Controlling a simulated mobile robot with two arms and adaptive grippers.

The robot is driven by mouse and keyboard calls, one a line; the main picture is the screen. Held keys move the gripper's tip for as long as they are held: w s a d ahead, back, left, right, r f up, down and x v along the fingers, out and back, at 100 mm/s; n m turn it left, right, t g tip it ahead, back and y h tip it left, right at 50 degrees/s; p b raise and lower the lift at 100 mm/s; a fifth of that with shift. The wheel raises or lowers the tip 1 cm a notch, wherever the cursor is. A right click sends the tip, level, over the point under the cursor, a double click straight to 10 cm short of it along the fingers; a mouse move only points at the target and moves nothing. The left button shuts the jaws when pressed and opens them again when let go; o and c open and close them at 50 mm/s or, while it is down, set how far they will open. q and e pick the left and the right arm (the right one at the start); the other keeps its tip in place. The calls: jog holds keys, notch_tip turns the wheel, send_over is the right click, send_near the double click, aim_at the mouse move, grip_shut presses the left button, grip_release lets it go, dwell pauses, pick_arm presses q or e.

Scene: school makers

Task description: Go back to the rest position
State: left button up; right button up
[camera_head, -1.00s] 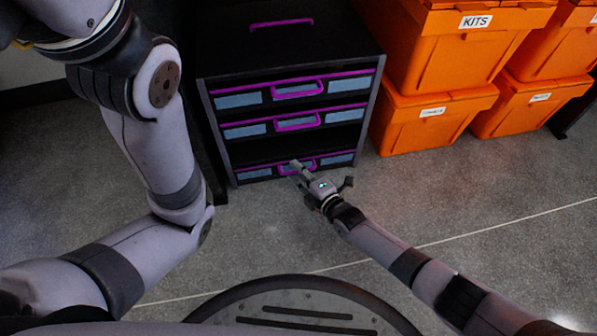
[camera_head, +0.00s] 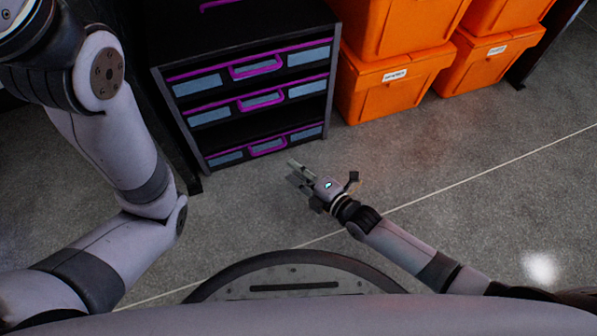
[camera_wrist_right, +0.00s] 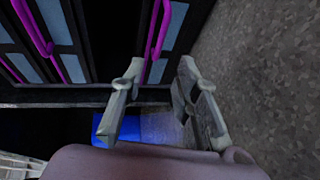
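My right gripper (camera_head: 294,174) is over the grey floor, in front of and to the right of the cabinet's bottom drawer. In the right wrist view its two fingers stand apart with nothing between them, so the right gripper (camera_wrist_right: 160,100) is open and empty. The black drawer cabinet (camera_head: 329,98) has purple handles and blue labels. Its bottom drawer handle (camera_head: 268,147) is apart from my fingers. Part of the cabinet also shows at the upper left of the right wrist view. My left arm is bent along the left side; its gripper is out of view.
Orange lidded boxes (camera_head: 392,90) are stacked on the floor right of the cabinet. A dark gap shows between the middle and bottom drawers. The floor (camera_head: 470,200) at the right is clear. A blue thing (camera_wrist_right: 105,128) shows low in the right wrist view.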

jog(key=shift+s+d, duration=0.15)
jog(key=shift+d, duration=0.05)
jog(key=shift+r, duration=0.15)
dwell(0.3)
